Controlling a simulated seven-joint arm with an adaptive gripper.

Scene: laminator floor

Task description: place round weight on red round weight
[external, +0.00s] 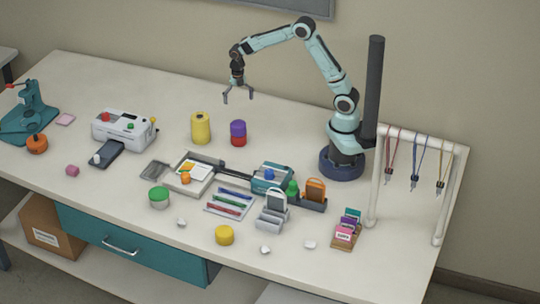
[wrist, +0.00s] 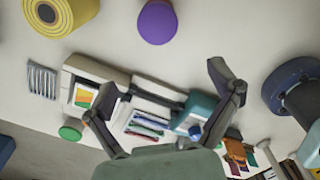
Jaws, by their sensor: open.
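A purple round weight (external: 238,128) sits on top of a red round weight (external: 238,140), left of my base on the table. The two look aligned and upright. In the wrist view the purple weight (wrist: 157,22) shows from above at the top, and the red one is hidden beneath it. My gripper (external: 238,98) is open and empty, above the table and apart from the stack. In the wrist view its spread fingers (wrist: 162,78) have nothing between them.
A yellow spool (external: 201,128) stands just left of the stack. A laminator (external: 124,129), a green-lidded jar (external: 159,197), a pen tray (external: 230,203) and a yellow round piece (external: 224,235) lie around. A lanyard rack (external: 445,200) stands right. Table behind the stack is clear.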

